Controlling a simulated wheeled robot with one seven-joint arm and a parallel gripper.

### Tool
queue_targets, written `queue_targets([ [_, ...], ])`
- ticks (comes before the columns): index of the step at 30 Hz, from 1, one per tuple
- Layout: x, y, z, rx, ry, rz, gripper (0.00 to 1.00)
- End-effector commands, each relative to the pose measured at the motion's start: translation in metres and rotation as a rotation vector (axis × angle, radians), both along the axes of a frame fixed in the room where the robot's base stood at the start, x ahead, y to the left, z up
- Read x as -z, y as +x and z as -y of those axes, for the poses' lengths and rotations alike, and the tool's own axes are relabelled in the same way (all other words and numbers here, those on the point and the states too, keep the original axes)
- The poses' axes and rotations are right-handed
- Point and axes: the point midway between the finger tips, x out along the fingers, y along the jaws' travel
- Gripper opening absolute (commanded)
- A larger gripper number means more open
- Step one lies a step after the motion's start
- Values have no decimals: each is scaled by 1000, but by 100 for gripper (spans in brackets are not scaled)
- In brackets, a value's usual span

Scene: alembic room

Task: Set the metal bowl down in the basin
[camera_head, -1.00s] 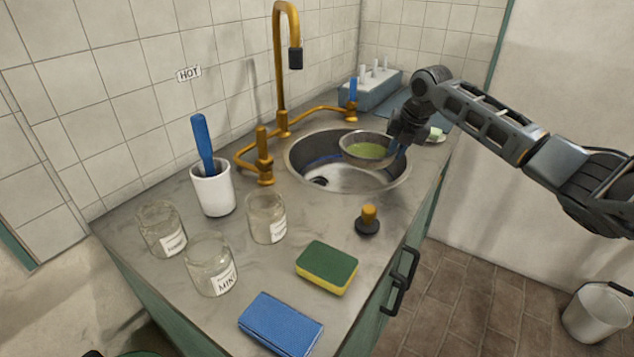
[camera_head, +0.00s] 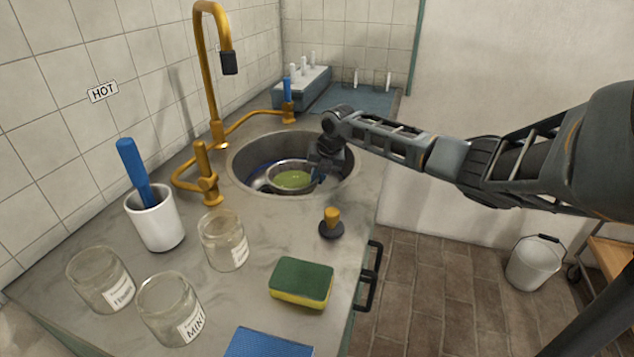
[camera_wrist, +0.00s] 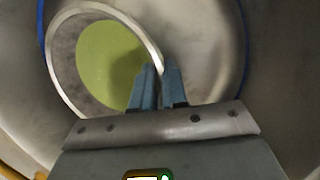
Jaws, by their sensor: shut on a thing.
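The metal bowl (camera_head: 272,184) holds a green content (camera_head: 293,180) and is down inside the round steel basin (camera_head: 240,172), below its rim. My gripper (camera_head: 318,177) is shut on the bowl's right edge. In the wrist view, my gripper's blue-grey fingertips (camera_wrist: 158,84) pinch the rim of the bowl (camera_wrist: 66,62), with the green content inside it. The basin wall (camera_wrist: 205,45) surrounds them there. Whether the bowl touches the basin floor cannot be told.
A brass tap (camera_head: 208,75) stands behind the basin. A black stopper with a brass knob (camera_head: 331,224), a green-yellow sponge (camera_head: 301,283), glass jars (camera_head: 224,240) and a white cup (camera_head: 155,220) stand in front. A blue rack (camera_head: 300,88) is at the back.

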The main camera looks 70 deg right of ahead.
Motion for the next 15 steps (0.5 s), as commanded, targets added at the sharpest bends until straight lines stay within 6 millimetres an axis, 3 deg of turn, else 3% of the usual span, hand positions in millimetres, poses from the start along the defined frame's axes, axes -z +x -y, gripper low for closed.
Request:
queue_targets([
  [4,20,0,-1,0,2,-1,0],
  [15,26,0,0,1,1,1,0],
])
